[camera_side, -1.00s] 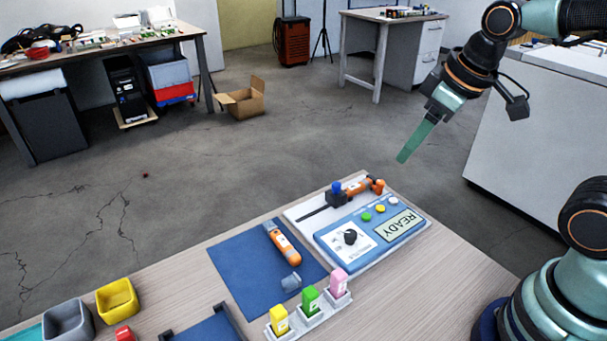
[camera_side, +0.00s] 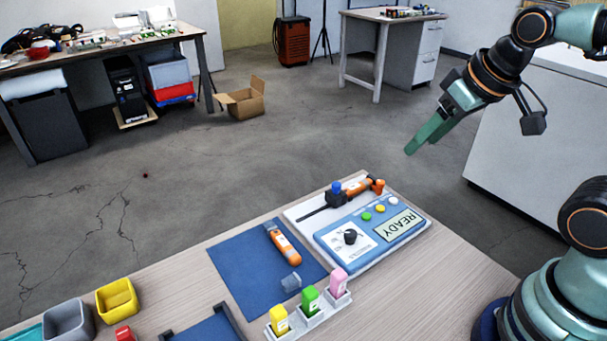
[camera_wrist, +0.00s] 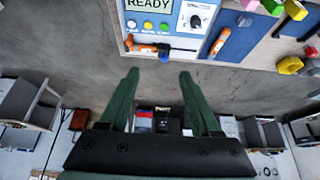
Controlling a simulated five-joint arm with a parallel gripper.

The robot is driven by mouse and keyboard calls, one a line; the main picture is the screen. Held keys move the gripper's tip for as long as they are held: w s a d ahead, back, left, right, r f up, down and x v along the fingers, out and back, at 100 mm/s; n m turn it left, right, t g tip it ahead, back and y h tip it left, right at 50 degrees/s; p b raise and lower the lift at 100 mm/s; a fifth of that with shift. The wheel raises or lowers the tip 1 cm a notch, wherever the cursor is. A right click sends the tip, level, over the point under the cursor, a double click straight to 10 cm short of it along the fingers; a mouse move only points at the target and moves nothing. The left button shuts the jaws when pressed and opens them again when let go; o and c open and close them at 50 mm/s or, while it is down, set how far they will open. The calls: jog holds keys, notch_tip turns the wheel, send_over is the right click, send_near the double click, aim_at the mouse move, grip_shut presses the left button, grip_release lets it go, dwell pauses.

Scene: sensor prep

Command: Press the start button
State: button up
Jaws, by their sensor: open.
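The blue-and-white control panel (camera_side: 322,240) lies on the work table, its display (camera_side: 398,225) reading READY. Green (camera_side: 367,216), yellow (camera_side: 380,208) and white (camera_side: 393,201) round buttons sit in a row beside the display; which is the start button I cannot read. A black knob (camera_side: 350,237) is on the panel. The panel also shows at the top of the wrist view (camera_wrist: 178,38), upside in the picture. My gripper (camera_side: 412,149) is in the air beyond the panel, apart from it. Its two green fingers (camera_wrist: 159,74) are spread with nothing between them.
An orange-handled tool (camera_side: 360,186) and a blue-topped slider (camera_side: 337,190) lie along the panel's far edge. A blue mat (camera_side: 235,262) holds an orange device (camera_side: 284,245). Yellow, green and pink blocks stand in a holder (camera_side: 312,318) in front. Space above the panel is clear.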

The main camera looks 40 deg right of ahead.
grip_shut()
dwell(1.8)
